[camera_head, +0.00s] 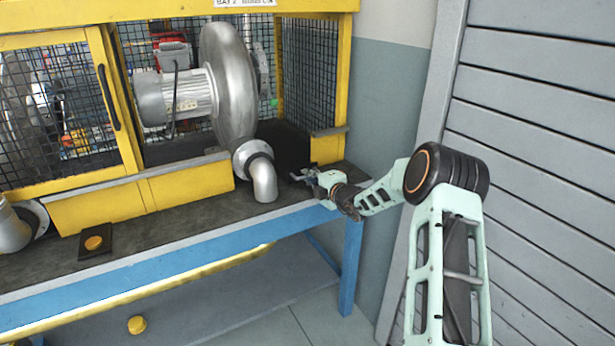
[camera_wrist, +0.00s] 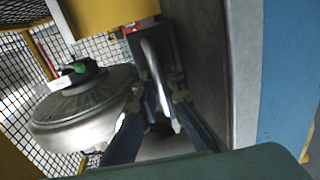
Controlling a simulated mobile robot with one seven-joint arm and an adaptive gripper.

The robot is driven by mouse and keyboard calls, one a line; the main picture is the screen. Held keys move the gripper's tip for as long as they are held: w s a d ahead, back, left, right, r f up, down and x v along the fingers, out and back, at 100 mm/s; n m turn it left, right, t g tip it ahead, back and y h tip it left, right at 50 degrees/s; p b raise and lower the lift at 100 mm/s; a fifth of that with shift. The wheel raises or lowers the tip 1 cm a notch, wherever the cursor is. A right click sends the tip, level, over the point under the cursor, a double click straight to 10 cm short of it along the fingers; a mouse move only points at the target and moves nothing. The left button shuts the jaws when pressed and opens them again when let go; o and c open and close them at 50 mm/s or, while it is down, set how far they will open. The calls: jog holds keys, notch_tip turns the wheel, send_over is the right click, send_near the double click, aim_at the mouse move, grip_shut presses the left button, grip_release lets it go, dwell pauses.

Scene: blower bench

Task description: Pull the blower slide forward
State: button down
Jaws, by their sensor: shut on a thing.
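The blower (camera_head: 230,85), a silver round housing with a ribbed motor, stands inside the yellow mesh enclosure, with a silver elbow pipe (camera_head: 263,180) reaching out over the bench. My gripper (camera_head: 304,175) is low over the bench's right end, just right of the elbow pipe. In the wrist view my gripper (camera_wrist: 155,100) is shut on a pale curved handle (camera_wrist: 151,62) in front of a dark plate. The handle looks like the slide's, but the slide itself cannot be made out. The blower (camera_wrist: 85,105) also shows left in the wrist view.
A grey slatted panel (camera_head: 550,120) stands at right.

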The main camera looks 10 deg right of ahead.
jog(key=c, duration=2.4)
grip_release()
jog(key=shift+s+d+f, duration=0.15)
jog(key=shift+f, duration=0.15)
jog(key=shift+o, duration=0.3)
jog(key=shift+r, duration=0.15)
jog(key=shift+s+r, duration=0.1)
jog(key=shift+s, duration=0.05)
jog(key=v, duration=1.1)
jog(key=shift+s+d, duration=0.15)
jog(key=shift+s, duration=0.2)
